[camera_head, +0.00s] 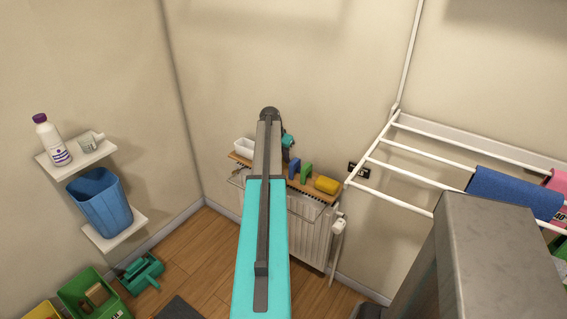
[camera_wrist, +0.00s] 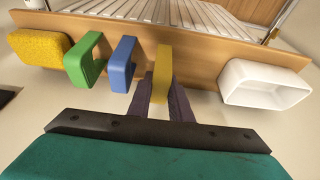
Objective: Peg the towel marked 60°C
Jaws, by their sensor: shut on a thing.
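Several loop-shaped pegs are at the wooden shelf. My gripper (camera_wrist: 162,88) is shut on a yellow peg (camera_wrist: 164,60), which is at the shelf's edge in the wrist view; I cannot tell whether it still touches the shelf. A blue peg (camera_wrist: 122,64) and a green peg (camera_wrist: 86,60) stand beside it, apart from my fingers. They also show in the head view, blue (camera_head: 294,168) and green (camera_head: 305,172). On the drying rack (camera_head: 430,182) hang a blue towel (camera_head: 513,193) and a pink towel (camera_head: 557,182), partly cut off. No 60°C mark is clearly readable.
The wooden shelf (camera_wrist: 208,78) sits above a white radiator (camera_head: 309,235). It also holds a yellow sponge (camera_wrist: 38,53) and a white tub (camera_wrist: 264,84). Left wall shelves carry a bottle (camera_head: 52,140), a cup and a blue bin (camera_head: 100,203). Green containers stand on the floor, lower left.

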